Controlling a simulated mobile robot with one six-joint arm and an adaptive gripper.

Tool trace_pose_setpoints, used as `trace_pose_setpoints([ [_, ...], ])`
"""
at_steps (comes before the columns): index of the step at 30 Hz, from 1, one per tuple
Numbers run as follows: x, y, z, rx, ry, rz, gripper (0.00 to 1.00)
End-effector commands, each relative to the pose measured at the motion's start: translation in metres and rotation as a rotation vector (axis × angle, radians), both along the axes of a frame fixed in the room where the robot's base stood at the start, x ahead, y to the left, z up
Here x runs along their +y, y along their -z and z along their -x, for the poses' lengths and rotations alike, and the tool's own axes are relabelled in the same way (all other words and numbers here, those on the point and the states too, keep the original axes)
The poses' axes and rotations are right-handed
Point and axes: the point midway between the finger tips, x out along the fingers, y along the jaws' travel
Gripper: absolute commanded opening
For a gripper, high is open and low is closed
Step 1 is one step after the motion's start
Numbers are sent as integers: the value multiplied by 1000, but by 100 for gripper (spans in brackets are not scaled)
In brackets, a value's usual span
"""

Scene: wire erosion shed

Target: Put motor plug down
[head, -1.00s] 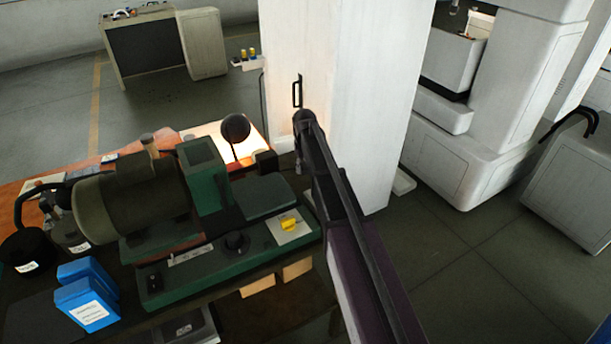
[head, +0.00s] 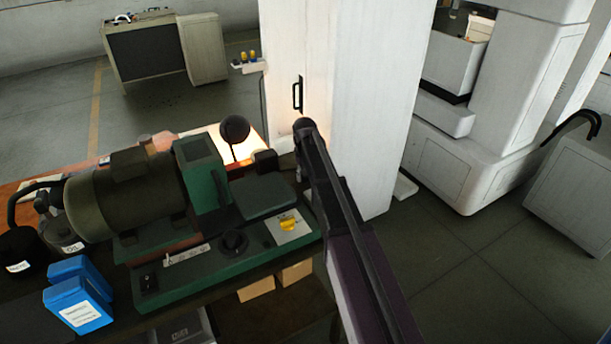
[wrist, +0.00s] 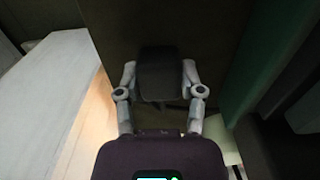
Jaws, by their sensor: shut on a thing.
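In the wrist view my gripper (wrist: 159,80) is shut on a dark, rounded block (wrist: 158,66), which I take to be the motor plug. One pale finger is on each side of it. The block's underside and any contact with a surface beneath are hidden. In the head view my arm reaches from the lower right to beside the green machine (head: 205,262). My fingers and the held plug cannot be made out clearly there.
A white cabinet (head: 350,110) stands close behind my arm. A dark motor (head: 125,195), a round black lamp head (head: 235,128) and blue boxes (head: 78,305) crowd the bench. Open floor (head: 470,280) lies right.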

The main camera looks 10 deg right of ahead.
Motion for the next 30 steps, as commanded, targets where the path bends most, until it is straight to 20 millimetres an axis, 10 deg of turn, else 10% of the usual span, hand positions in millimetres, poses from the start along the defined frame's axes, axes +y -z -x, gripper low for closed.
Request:
trace_pose_setpoints([
  [19,0,11,0,0,0,0,0],
  [20,0,11,0,0,0,0,59],
  [22,0,11,0,0,0,0,80],
  [30,0,11,0,0,0,0,84],
])
